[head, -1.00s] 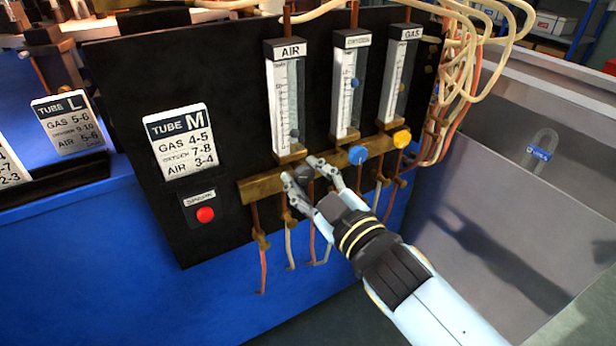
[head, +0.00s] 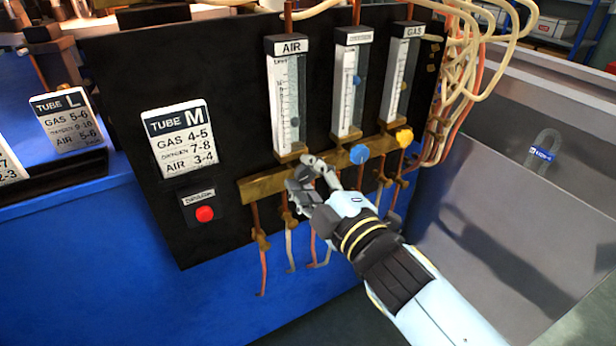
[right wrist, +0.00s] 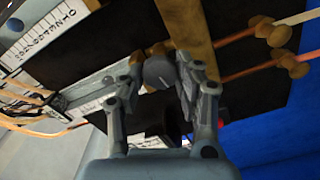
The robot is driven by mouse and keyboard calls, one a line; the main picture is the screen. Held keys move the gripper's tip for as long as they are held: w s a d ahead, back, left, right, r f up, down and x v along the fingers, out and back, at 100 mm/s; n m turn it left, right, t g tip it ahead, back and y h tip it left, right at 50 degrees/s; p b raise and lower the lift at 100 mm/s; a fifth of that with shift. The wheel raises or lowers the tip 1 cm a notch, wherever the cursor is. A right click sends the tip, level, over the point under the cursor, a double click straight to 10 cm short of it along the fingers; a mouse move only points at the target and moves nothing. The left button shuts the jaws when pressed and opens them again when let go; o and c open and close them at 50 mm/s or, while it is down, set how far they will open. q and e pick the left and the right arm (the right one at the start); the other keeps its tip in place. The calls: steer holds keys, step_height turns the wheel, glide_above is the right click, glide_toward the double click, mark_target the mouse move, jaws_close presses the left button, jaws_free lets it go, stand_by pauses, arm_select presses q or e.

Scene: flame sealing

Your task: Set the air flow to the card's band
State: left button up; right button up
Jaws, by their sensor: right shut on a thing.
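The card "TUBE M" (head: 180,140) on the black panel reads gas 4-5, oxygen 7-8, air 3-4. The air flow meter (head: 287,95) is the left one of three. Its dark float (head: 294,122) sits low in the tube; I cannot read its exact scale value. My right gripper (head: 307,178) is shut on the dark air knob below this meter, with its wrist rolled. The dark grey knob (right wrist: 158,73) shows between the two fingers in the right wrist view, and is mostly hidden by them in the head view. My left gripper is not in view.
The blue oxygen knob (head: 359,154) and yellow gas knob (head: 404,138) sit just right on the brass bar (head: 262,188). A red button (head: 205,213) is at the lower left. Tubes hang below the bar. A grey bin (head: 500,190) stands at right.

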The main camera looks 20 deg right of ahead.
stand_by(0.3)
steer(key=o, duration=1.1)
steer(key=shift+o, duration=0.2)
steer(key=s, duration=1.2)
steer(key=shift+d, duration=0.45)
steer(key=shift+w, duration=0.1)
